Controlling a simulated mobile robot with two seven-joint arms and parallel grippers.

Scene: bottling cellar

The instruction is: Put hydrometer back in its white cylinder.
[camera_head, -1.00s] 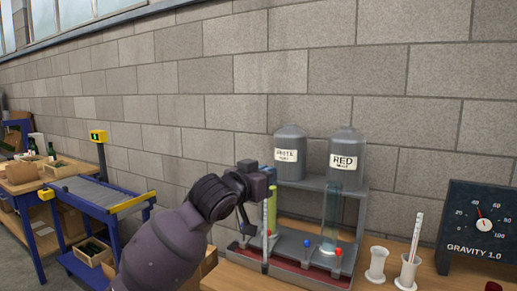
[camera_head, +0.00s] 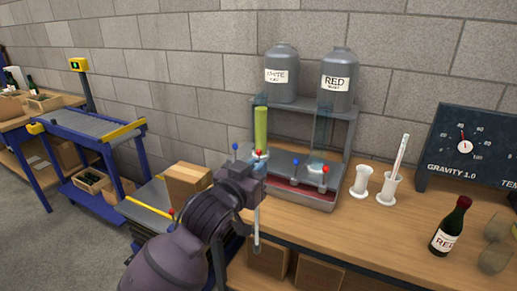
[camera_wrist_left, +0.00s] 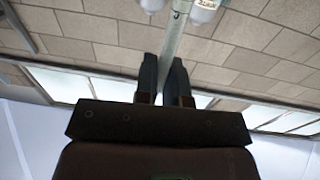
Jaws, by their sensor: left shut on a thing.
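My left gripper (camera_head: 258,180) is shut on the hydrometer (camera_head: 257,225), a thin pale stick hanging roughly upright at the bench's front edge, left of the white cylinders. In the left wrist view the two dark fingers (camera_wrist_left: 164,85) close on the pale stick (camera_wrist_left: 172,40). An empty-looking white cylinder (camera_head: 361,182) stands on the bench to the right. A second white cylinder (camera_head: 388,190) beside it holds a thin white stick with reddish marks (camera_head: 401,155). My right gripper is not in view.
A filler stand with a drip tray (camera_head: 305,195), a yellow-green filled tube (camera_head: 261,128) and two grey tanks (camera_head: 338,78) stands behind. A red wine bottle (camera_head: 451,225) and a dark gauge panel (camera_head: 470,145) are right. The wooden bench (camera_head: 340,230) is clear in front of the cylinders.

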